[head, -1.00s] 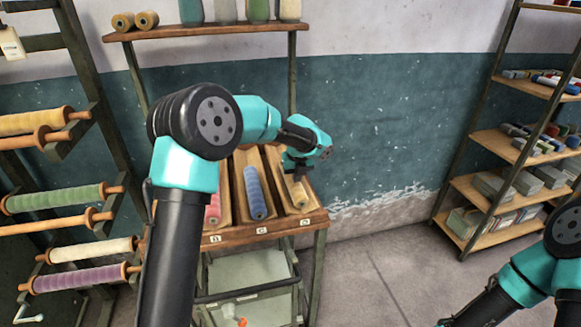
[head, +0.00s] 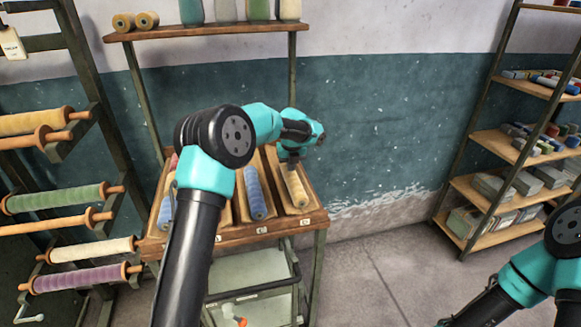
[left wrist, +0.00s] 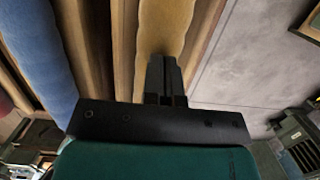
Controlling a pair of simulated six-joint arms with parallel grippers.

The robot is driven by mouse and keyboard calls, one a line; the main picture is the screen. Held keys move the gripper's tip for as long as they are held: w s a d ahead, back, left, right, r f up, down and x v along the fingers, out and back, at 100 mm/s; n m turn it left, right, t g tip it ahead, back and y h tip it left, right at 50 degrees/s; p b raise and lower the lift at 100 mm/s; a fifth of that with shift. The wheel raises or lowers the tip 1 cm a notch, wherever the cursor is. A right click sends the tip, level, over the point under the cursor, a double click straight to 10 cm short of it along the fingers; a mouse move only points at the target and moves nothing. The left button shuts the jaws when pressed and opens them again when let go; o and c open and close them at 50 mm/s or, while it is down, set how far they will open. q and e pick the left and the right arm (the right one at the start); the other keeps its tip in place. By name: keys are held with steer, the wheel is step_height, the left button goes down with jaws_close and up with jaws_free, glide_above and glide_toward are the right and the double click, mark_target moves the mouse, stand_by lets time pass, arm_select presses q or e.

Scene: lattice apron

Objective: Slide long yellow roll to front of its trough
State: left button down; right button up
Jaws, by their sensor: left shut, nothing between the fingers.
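The long yellow roll (head: 296,187) lies lengthwise in the rightmost trough (head: 276,180) of the sloped rack; its front end shows near the trough's front. My left gripper (head: 291,157) is over the back part of the roll, with its fingers shut and nothing between them. In the left wrist view the yellow roll (left wrist: 160,28) runs away from the shut fingertips (left wrist: 163,62), which overlap it; I cannot tell whether they touch it. My right gripper is out of view; only the right arm shows at the lower right.
A blue roll (head: 254,193) lies in the neighbouring trough, and it also shows in the left wrist view (left wrist: 38,60). My left arm hides part of the other troughs. A shelf with spools (head: 215,29) stands above. Horizontal rolls hang on a rack at left.

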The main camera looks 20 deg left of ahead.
arm_select(q)
steer(key=shift+s+f, duration=0.15)
steer(key=shift+f, duration=0.45)
steer(key=shift+s+d+f, duration=0.1)
steer(key=shift+s+d, duration=0.35)
steer(key=shift+s, duration=0.2)
steer(key=shift+w+r, duration=0.15)
steer(key=shift+r, duration=0.75)
steer(key=shift+r, duration=0.1)
steer(key=shift+d+r, duration=0.1)
steer(key=shift+r, duration=0.15)
steer(key=s+d, duration=0.6)
steer(key=s, duration=0.4)
steer(key=s+d, duration=0.7)
steer(key=s, duration=0.4)
steer(key=shift+d, duration=0.3)
